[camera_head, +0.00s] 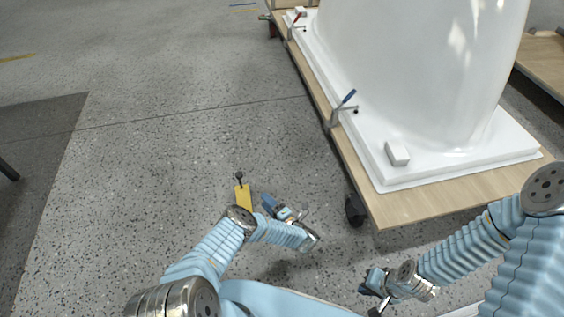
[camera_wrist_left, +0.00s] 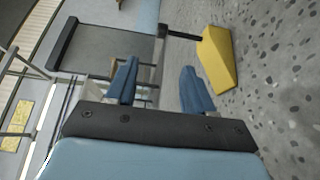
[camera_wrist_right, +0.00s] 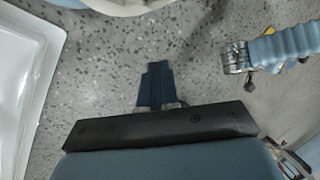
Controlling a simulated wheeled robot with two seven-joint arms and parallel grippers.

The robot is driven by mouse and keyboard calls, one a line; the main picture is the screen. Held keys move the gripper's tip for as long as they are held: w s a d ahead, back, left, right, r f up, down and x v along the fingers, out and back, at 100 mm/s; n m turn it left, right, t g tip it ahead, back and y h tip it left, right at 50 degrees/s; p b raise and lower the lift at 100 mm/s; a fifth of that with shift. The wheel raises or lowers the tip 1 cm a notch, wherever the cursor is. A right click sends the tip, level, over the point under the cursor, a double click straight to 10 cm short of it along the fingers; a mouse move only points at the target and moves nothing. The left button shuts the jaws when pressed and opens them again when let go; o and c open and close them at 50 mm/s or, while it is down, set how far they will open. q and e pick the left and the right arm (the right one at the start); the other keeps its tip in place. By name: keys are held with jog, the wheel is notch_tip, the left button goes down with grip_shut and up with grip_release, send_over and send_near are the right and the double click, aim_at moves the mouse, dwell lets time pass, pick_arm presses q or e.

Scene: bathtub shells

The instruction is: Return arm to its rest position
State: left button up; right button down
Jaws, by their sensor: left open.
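My left gripper (camera_head: 272,205) is low over the floor in front of me in the head view. In the left wrist view its two blue fingers (camera_wrist_left: 160,82) stand apart with nothing held between them. My right gripper (camera_head: 372,284) is at the lower right of the head view, in front of the pallet's near corner. In the right wrist view its blue fingers (camera_wrist_right: 155,86) are together, with nothing seen between them. Both arms are bent and clear of the tub shell.
A white bathtub shell (camera_head: 415,60) stands on a wooden pallet (camera_head: 400,208) with clamps (camera_head: 341,106) along its edge and a black caster (camera_head: 355,210). A yellow block with a dark stem (camera_head: 243,197) shows beside my left gripper.

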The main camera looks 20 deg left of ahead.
pick_arm(q)
jog(key=w+d+r+m+t+h+p, duration=0.1)
jog(key=w+d+r+m+t+h, duration=0.25)
jog(key=d+m+h, duration=0.25)
jog(key=w+d+r+m+t+h+p, duration=0.1)
jog(key=w+d+r+m+t+h, duration=0.2)
jog(key=d+m+h, duration=0.35)
jog(key=s+d+r+m+g+h, duration=0.1)
jog(key=s+d+m+g+h, duration=0.1)
jog(key=s+m, duration=0.4)
jog(key=s+d+r+m+g+h, duration=0.2)
jog(key=s+m+g+h, duration=0.3)
jog(key=s, duration=0.4)
jog(key=shift+d+r+m+g+p, duration=0.15)
jog(key=shift+m+g+p, duration=0.3)
jog(key=shift+g, duration=0.3)
jog(key=shift+o, duration=0.9)
jog(key=s+a+r+m+g, duration=0.1)
jog(key=s+r+m+g, duration=0.1)
jog(key=s, duration=0.5)
jog(key=s+a+r+m+g, duration=0.1)
jog(key=s+r+m+g, duration=0.1)
jog(key=s, duration=0.5)
jog(key=shift+s+a+r+g, duration=0.2)
jog(key=shift+s+a+g, duration=0.2)
jog(key=shift+g, duration=0.3)
jog(key=shift+o, duration=0.6)
jog(key=shift+s+r+h, duration=0.1)
jog(key=shift+s+h, duration=0.15)
jog(key=shift+s, duration=0.1)
